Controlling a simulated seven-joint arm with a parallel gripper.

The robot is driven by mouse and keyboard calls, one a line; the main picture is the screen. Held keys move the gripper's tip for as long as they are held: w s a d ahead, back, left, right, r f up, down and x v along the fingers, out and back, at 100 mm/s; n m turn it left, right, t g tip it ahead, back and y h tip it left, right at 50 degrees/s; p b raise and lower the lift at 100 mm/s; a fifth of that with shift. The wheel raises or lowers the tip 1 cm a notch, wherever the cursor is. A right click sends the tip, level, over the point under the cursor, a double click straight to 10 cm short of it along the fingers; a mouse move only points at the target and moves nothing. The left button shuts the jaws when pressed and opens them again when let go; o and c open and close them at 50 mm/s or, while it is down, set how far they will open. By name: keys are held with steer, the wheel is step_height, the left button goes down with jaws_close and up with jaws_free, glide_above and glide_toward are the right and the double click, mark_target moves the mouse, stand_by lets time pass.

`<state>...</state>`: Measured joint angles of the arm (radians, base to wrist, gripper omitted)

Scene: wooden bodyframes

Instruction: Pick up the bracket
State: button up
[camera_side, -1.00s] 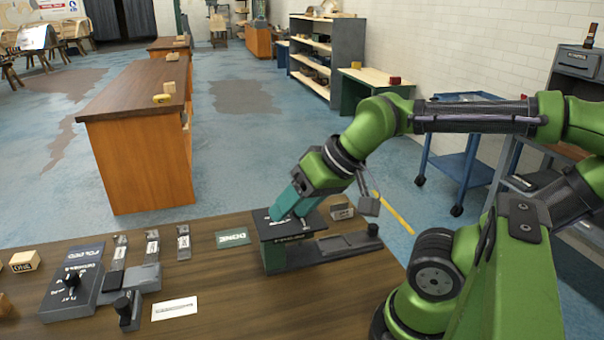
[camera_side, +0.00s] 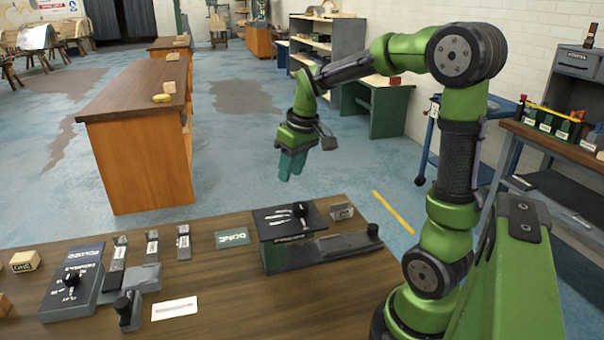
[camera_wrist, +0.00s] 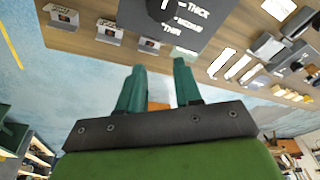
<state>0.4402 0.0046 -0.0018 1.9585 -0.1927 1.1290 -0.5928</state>
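My gripper (camera_side: 291,172) hangs in the air beyond the table's far edge, pointing down. In the wrist view its two teal fingers (camera_wrist: 160,75) are apart with nothing between them. I cannot tell for certain which piece is the bracket. A small grey labelled piece (camera_side: 342,211) stands at the table's far right edge, below and right of my gripper. The wrist view shows several such labelled pieces along the edge, including one at the far left (camera_wrist: 62,17) and one beside it (camera_wrist: 110,32). Their labels are too small to read.
A green box with a black dial panel (camera_side: 290,217) stands on the wooden table (camera_side: 215,285). Left are a DONE plate (camera_side: 232,238), upright grey strips (camera_side: 152,247) and a grey dial box (camera_side: 70,290). An orange workbench (camera_side: 140,165) stands beyond. Open floor lies around my gripper.

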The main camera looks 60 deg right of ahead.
steer(key=w+d+f+n+g, duration=0.2)
steer(key=w+d+n+g, duration=0.1)
steer(key=d+n, duration=0.95)
steer(key=shift+m, duration=0.55)
steer(key=shift+d+f, duration=0.15)
steer(key=shift+f, duration=4.15)
steer(key=shift+d+f, duration=0.15)
steer(key=shift+f, duration=4.15)
jaws_close()
